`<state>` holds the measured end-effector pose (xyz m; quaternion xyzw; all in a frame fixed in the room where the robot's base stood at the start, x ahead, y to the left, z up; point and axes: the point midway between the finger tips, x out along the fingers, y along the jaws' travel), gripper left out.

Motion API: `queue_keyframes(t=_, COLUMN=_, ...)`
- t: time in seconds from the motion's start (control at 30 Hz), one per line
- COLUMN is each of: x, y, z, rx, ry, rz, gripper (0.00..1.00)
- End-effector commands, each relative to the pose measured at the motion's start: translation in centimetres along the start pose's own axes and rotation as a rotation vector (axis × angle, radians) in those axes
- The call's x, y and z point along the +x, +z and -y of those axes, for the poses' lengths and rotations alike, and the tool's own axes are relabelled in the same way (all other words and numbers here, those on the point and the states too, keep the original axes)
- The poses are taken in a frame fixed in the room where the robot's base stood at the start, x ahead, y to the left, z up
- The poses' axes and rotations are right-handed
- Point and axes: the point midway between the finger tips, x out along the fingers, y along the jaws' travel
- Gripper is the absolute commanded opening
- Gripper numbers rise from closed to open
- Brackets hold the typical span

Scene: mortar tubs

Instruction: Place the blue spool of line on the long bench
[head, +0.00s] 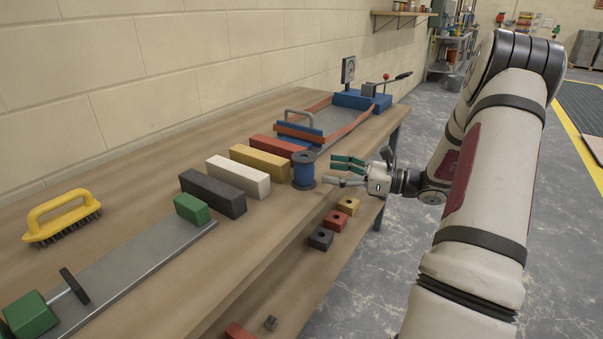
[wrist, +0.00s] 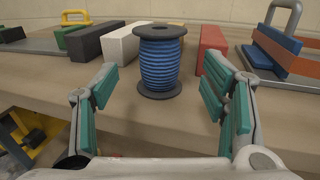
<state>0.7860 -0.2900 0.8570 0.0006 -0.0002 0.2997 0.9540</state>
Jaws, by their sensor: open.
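The blue spool of line (head: 303,171) has dark end flanges and stands upright on the long bench (head: 262,232), near its front edge. In the wrist view the spool (wrist: 160,62) stands ahead of my gripper, centred between the fingers. My gripper (head: 345,170) is open and empty, just to the right of the spool in the head view. Its green-padded fingers (wrist: 160,100) show on both sides in the wrist view, with the spool slightly beyond their tips. The bench (wrist: 160,118) shows beneath the spool.
Black (head: 212,193), white (head: 238,176), yellow (head: 260,163) and red (head: 277,147) bricks lie in a row behind the spool. A blue-and-red rig (head: 325,120) stands farther along. A yellow-handled brush (head: 62,217) and a steel rail (head: 120,268) lie at left. Small blocks (head: 321,239) sit below.

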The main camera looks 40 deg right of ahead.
Motion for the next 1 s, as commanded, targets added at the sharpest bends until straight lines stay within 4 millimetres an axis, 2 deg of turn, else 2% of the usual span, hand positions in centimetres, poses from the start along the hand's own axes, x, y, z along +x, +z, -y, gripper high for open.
queue_keyframes(t=0.1, x=1.8, y=-0.1, z=-0.1, rx=-0.001, ry=0.003, rz=0.0, gripper=0.67)
queue_keyframes(t=0.47, x=4.2, y=-0.4, z=-0.1, rx=-0.001, ry=0.004, rz=0.0, gripper=0.67)
queue_keyframes(t=0.7, x=7.5, y=-0.8, z=-0.1, rx=-0.002, ry=0.002, rz=-0.001, gripper=0.67)
queue_keyframes(t=0.97, x=8.1, y=-0.7, z=-0.1, rx=-0.001, ry=0.001, rz=-0.001, gripper=0.67)
queue_keyframes(t=1.0, x=8.1, y=-0.7, z=-0.1, rx=-0.001, ry=0.001, rz=-0.001, gripper=0.62)
